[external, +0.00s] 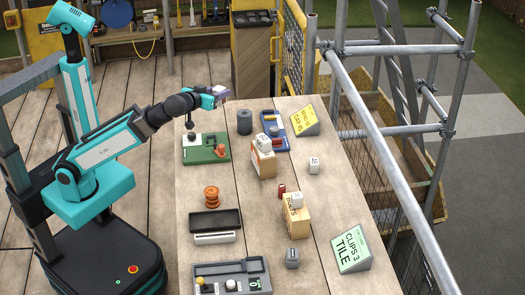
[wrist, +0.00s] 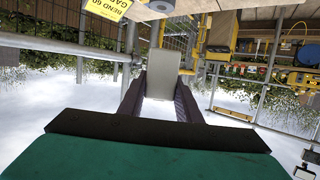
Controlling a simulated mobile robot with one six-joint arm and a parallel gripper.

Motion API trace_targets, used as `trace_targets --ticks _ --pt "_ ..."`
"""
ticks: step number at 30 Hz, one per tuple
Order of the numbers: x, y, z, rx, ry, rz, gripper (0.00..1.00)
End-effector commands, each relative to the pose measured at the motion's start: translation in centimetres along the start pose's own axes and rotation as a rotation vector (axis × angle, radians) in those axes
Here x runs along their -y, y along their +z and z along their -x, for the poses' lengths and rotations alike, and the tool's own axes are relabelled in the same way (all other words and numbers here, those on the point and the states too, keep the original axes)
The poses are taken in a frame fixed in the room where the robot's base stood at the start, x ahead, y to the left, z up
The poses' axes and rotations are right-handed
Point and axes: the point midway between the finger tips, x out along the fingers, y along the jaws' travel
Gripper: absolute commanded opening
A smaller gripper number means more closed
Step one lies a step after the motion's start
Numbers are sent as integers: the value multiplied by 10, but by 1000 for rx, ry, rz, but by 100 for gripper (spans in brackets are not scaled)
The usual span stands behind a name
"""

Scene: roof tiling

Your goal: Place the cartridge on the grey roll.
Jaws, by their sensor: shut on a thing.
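My gripper (external: 219,94) is raised above the far left part of the table in the external view. It is shut on the cartridge, a plain grey block (wrist: 161,74) that stands out between the two dark fingers in the wrist view. In the external view the cartridge is small and hard to tell from the fingers. The grey roll (external: 244,122) is a dark grey upright cylinder on the table, to the right of and below my gripper in the picture. The cartridge is apart from the roll.
Orange discs (external: 211,195) are nearer. Scaffold poles (external: 388,160) border the right side.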

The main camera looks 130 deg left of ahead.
Motion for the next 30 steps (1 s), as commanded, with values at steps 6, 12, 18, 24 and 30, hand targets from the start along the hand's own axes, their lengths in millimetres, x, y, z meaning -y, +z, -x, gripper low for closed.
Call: trace_targets --ticks 6,12,18,24,30 --pt "49 -9 -12 0 -158 48 8" --pt "83 -15 -15 -1 -268 82 8" --pt "94 -1 -19 1 -300 89 8" --pt "93 22 -27 0 -298 87 8" --pt "93 46 -34 1 -298 87 8"
